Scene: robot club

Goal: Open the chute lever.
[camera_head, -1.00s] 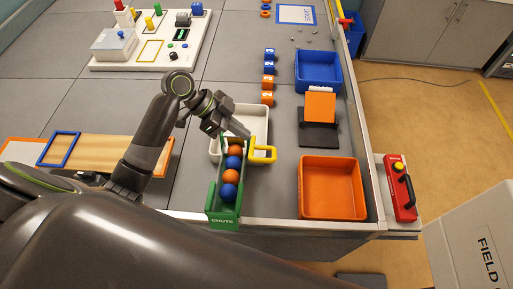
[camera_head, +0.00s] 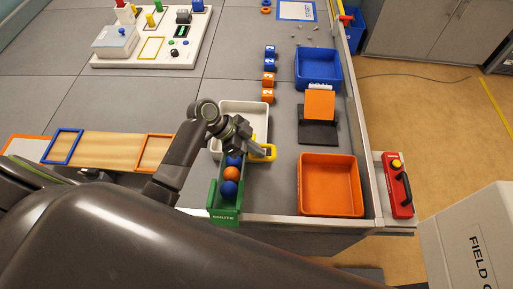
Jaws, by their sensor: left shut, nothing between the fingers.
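The green chute (camera_head: 225,215), labelled CHUTE, stands at the table's front edge. A column of balls lies in it: a blue ball (camera_head: 229,188), an orange ball (camera_head: 231,173) and another blue ball (camera_head: 234,160) show. The chute's far end is hidden behind my left gripper. The yellow lever (camera_head: 272,153), a loop-shaped handle, sticks out to the right of the chute's far end. My left gripper (camera_head: 258,150) is shut and empty, with its fingertips at the lever's left part; I cannot tell whether they touch. My right gripper is not in view.
A white tray (camera_head: 232,107) lies behind the chute. An orange bin (camera_head: 331,207) stands to the right, with a blue bin (camera_head: 318,87) farther back. Numbered cubes (camera_head: 268,80) stand in a column between. A red box with a yellow button (camera_head: 398,190) is beyond the table's right edge.

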